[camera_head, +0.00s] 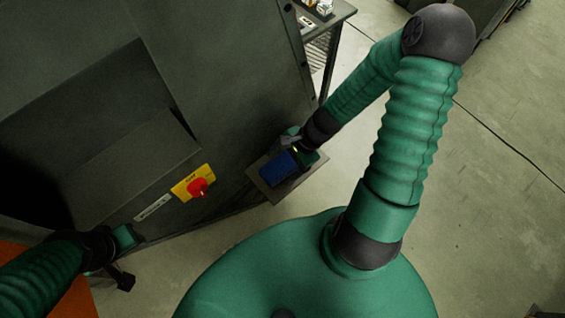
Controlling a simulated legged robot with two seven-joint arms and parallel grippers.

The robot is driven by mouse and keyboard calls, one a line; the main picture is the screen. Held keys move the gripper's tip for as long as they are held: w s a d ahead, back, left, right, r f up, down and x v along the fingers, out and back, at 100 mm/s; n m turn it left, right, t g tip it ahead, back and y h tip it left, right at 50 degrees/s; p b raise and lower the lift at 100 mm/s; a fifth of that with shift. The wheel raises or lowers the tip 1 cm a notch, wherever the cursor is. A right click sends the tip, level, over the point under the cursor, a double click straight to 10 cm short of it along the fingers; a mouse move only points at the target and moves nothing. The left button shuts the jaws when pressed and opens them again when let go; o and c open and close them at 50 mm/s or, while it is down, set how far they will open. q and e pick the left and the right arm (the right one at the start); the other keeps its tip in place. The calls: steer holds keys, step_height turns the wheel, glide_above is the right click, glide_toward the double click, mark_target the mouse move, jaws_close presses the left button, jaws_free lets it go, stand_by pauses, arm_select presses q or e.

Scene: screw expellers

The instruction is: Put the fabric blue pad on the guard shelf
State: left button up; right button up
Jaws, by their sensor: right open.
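The blue fabric pad (278,168) appears to lie on the guard shelf (261,182), a small grey plate at the side of the dark machine. The pad covers much of the plate, and a strip of bare plate shows around it. My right gripper (296,152) is open, right at the pad's upper right edge. Its fingers are small and partly hidden, so I cannot tell if they touch the pad. My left gripper (122,278) is low at the left, beside the machine's lower edge and away from the pad; its fingers are too dark to read.
The large dark machine (220,70) fills the upper left. A red knob (197,187) on a yellow plate sticks out left of the shelf. A metal table (338,20) with small items stands behind. Open concrete floor (500,180) lies to the right.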

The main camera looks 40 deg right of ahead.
steer(key=p+v, duration=0.4)
steer(key=v, duration=0.7)
step_height(320, 180, up, 3)
steer(key=n+g+h, duration=0.1)
steer(key=n+h, duration=0.3)
steer(key=n, duration=0.7)
glide_above(287, 169)
steer(key=w+a+r+n+t, duration=0.1)
steer(key=a+r+n, duration=0.3)
steer(key=a+n, duration=0.1)
steer(key=shift+w+r+n+h, duration=0.2)
steer(key=shift+n+h, duration=0.2)
steer(key=shift+n, duration=0.5)
steer(key=shift+d+f, duration=0.15)
steer(key=shift+d, duration=0.25)
